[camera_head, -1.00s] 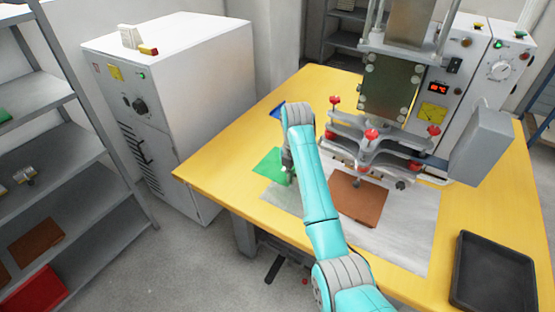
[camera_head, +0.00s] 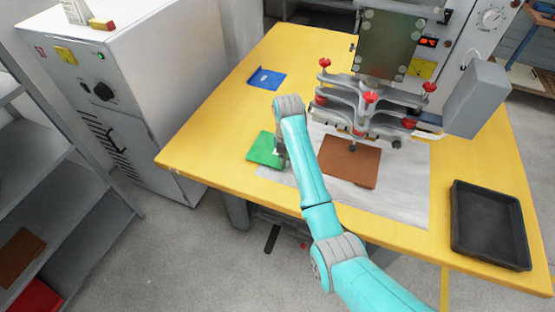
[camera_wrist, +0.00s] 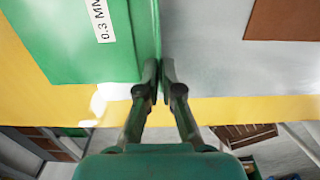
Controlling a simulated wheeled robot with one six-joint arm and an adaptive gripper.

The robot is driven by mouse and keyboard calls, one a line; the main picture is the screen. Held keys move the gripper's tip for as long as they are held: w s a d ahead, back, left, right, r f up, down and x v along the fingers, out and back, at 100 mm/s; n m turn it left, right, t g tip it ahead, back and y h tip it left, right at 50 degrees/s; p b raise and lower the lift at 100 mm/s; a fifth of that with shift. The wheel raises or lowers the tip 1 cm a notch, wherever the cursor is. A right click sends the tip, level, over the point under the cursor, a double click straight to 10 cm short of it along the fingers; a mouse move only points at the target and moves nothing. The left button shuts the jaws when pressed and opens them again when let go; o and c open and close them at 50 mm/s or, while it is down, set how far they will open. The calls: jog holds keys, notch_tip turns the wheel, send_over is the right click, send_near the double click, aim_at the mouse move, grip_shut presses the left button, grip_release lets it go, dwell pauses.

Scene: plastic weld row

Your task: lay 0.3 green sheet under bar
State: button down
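The green sheet (camera_head: 264,150) lies on the left part of the yellow table, at the left edge of the pale mat. In the wrist view the green sheet (camera_wrist: 75,45) carries a white label reading 0.3 MM. My gripper (camera_wrist: 160,72) is at the sheet's right side, its fingertips closed on the narrow upright edge there. In the head view my gripper (camera_head: 280,158) is largely hidden by my wrist. The grey bar assembly (camera_head: 365,115) with red knobs stands to the right, above the mat and a brown sheet (camera_head: 350,163).
A blue sheet (camera_head: 267,79) lies at the table's back left. A black tray (camera_head: 490,225) sits at the right. The pale mat (camera_head: 400,200) is bare in front of the brown sheet. A white cabinet (camera_head: 150,75) stands left of the table.

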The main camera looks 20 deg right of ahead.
jog(key=shift+d+f, duration=0.1)
jog(key=shift+f, duration=0.3)
jog(key=shift+f, duration=0.15)
jog(key=c, duration=1.3)
grip_release()
